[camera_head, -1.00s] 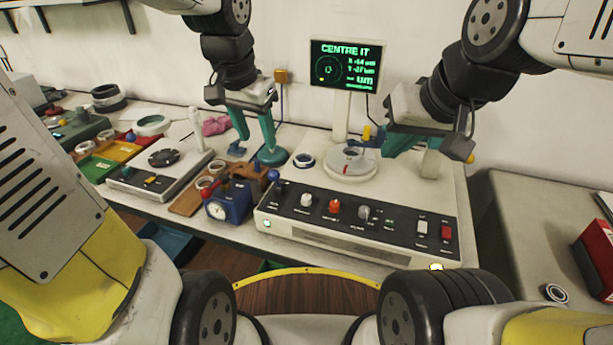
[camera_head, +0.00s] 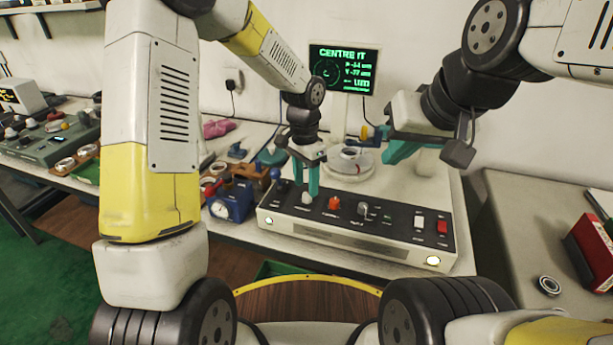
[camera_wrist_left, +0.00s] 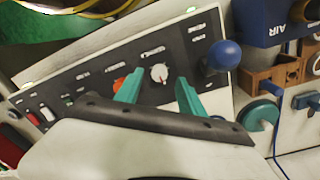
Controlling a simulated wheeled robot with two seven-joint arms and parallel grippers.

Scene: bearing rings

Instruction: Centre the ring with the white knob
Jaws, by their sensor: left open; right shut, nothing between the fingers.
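The white knob (camera_head: 307,199) is on the black front panel of the white console, left of an orange knob (camera_head: 334,203). My left gripper (camera_head: 306,188) is open and points down over it. In the left wrist view the white knob (camera_wrist_left: 159,73) shows between and just beyond the two teal fingers; I cannot tell whether they touch it. A small metal ring (camera_head: 350,153) sits on the round turntable (camera_head: 361,170) behind the panel. My right gripper (camera_head: 392,156) is shut and empty at the turntable's right side. A screen (camera_head: 343,68) reads "CENTRE IT" above small figures.
A blue ball-topped lever (camera_wrist_left: 224,54) stands close beside the left gripper. A blue gauge box (camera_head: 231,201) is left of the console (camera_head: 350,253). A grey knob (camera_head: 363,209), switches and a red button (camera_head: 442,227) lie to the right on the panel.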

